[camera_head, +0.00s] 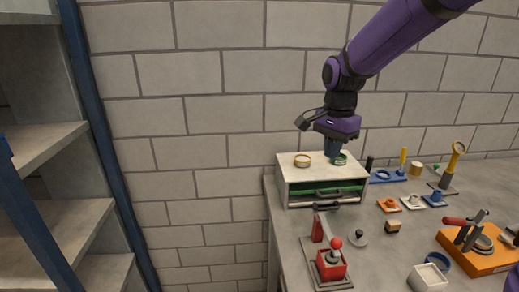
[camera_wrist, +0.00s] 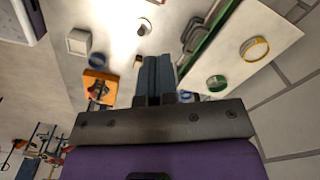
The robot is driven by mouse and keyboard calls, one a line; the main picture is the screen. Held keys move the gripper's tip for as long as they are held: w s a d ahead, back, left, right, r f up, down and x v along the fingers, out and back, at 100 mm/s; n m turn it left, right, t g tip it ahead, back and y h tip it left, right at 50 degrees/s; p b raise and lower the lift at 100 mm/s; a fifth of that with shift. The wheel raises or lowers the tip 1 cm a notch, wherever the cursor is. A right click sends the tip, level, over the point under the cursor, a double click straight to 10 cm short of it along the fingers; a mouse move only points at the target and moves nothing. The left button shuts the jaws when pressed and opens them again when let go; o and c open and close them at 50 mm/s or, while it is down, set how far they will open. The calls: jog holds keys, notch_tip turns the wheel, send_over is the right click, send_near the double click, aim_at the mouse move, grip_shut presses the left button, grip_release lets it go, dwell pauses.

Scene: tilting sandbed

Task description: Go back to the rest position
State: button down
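My gripper (camera_head: 333,155) hangs from my purple arm, pointing down over the right part of the small white drawer cabinet (camera_head: 297,173). In the wrist view my gripper (camera_wrist: 158,62) shows two grey-blue fingers side by side, pressed together with nothing seen between them. A green ring (camera_head: 340,160) lies on the cabinet top close to the fingers in the head view. In the wrist view the green ring (camera_wrist: 217,83) lies apart from them, to the right. A yellow ring (camera_head: 302,160) lies further left on the cabinet top.
The grey table (camera_head: 385,255) carries a red press (camera_head: 330,264), a white square container (camera_head: 428,278), an orange tray (camera_head: 480,256) and several small coloured pieces. A brick wall stands behind. Shelves with blue posts (camera_head: 98,150) stand at left. Space above the table is clear.

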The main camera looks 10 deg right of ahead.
jog(key=s+d+r+n+t, duration=0.1)
jog(key=s+d+r+n, duration=0.1)
jog(key=s, duration=0.6)
jog(key=s+d+r+n+t, duration=0.2)
jog(key=s+r+n, duration=0.2)
jog(key=s+n, duration=0.2)
jog(key=s+d+r+n+t, duration=0.2)
jog(key=s+r+n, duration=0.1)
jog(key=s, duration=0.7)
jog(key=shift+s+d+r+n, duration=0.25)
jog(key=shift+s+d+n, duration=0.05)
jog(key=shift+d+n, duration=0.1)
jog(key=c, duration=1.8)
grip_release()
jog(key=shift+c, duration=0.2)
